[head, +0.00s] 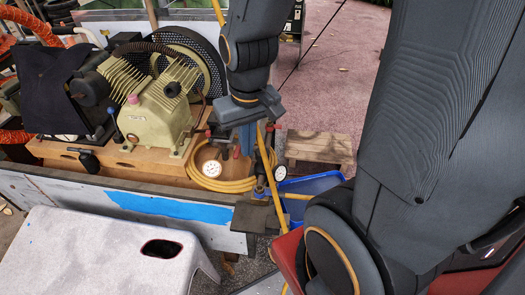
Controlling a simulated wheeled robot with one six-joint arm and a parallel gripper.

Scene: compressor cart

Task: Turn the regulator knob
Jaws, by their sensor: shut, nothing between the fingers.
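My gripper (246,150) hangs down in front of the compressor cart in the head view. Its fingers are together with nothing visible between them. The fingertips are close to small red-handled fittings (236,153) and dark fittings above the coiled yellow hose. A white-faced gauge (212,169) is at lower left of the fingers, and a second gauge (280,173) is at lower right. I cannot clearly tell the regulator knob from these fittings, since my gripper covers part of this area. I cannot tell whether the fingertips touch anything.
The cream compressor pump (158,115) stands on a wooden board left of my gripper. A yellow hose (222,184) lies coiled below. A blue bin (315,186) and a wooden pallet (318,148) are to the right. A white step stool (105,255) stands in front.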

